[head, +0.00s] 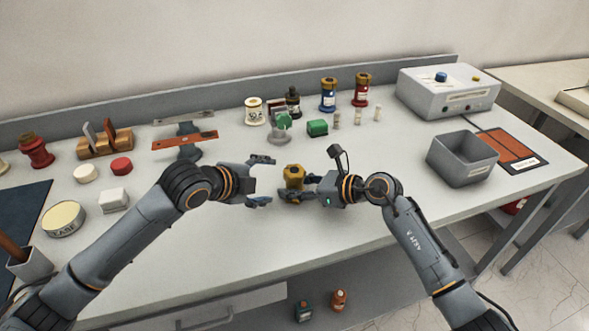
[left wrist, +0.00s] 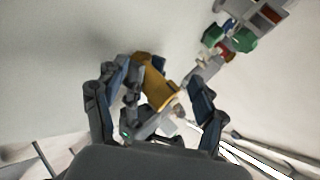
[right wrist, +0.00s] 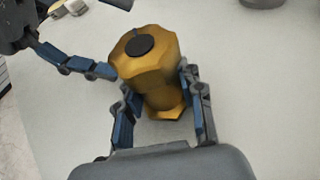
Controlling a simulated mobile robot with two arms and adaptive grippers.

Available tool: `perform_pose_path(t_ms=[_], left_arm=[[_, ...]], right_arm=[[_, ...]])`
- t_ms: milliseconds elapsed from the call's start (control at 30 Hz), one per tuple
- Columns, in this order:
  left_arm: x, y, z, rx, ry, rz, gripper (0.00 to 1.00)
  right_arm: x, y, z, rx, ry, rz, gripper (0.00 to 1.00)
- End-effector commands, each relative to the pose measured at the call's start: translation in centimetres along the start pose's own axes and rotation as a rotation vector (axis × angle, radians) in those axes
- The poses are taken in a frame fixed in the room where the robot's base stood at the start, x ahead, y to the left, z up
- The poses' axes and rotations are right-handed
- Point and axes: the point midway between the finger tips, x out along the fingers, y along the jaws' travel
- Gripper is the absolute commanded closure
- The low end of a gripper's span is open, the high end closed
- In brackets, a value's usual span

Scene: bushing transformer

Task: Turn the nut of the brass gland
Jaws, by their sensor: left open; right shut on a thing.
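The brass gland (head: 294,174) is a golden hexagonal body near the middle front of the bench. In the right wrist view the gland (right wrist: 148,75) shows a hexagonal nut end with a dark round centre. My right gripper (head: 304,189) is shut on the gland from the right; its blue pads (right wrist: 155,98) touch the body's sides. My left gripper (head: 262,180) is open to the left of the gland, its fingers apart and facing it. In the left wrist view the gland (left wrist: 155,82) lies between and beyond the open left fingers. Whether a left finger touches it I cannot tell.
A grey open bin (head: 463,158) and a grey instrument box (head: 448,92) stand at the right. Green blocks (head: 317,128) and several bottles stand behind the gland. A level on a stand (head: 184,140) is at the left back. The bench front around the grippers is clear.

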Motion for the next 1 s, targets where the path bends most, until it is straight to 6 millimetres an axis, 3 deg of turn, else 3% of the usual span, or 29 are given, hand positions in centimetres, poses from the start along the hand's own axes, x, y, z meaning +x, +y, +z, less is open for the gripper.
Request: perform_pose_path(t_ms=[33, 300, 567, 767, 1000], left_arm=[[-0.6, 0.3, 0.3, -0.131, 0.046, 0.016, 0.30], [-4.9, -0.8, -0.2, -0.781, 0.296, 0.105, 0.30], [-7.0, -2.1, -0.5, -1.041, 0.402, 0.153, 0.30], [-5.2, -2.4, -1.5, -1.058, 0.414, 0.158, 0.30], [-0.7, -2.8, -3.5, -1.055, 0.412, 0.158, 0.30]], right_arm=[[0.2, 0.3, -1.4, 0.006, 0.027, 0.009, 1.00], [0.2, 0.3, -1.4, 0.006, 0.027, 0.009, 1.00], [0.2, 0.3, -1.4, 0.006, 0.027, 0.009, 1.00], [0.2, 0.3, -1.4, 0.006, 0.026, 0.009, 1.00], [0.2, 0.3, -1.4, 0.006, 0.026, 0.009, 1.00]])
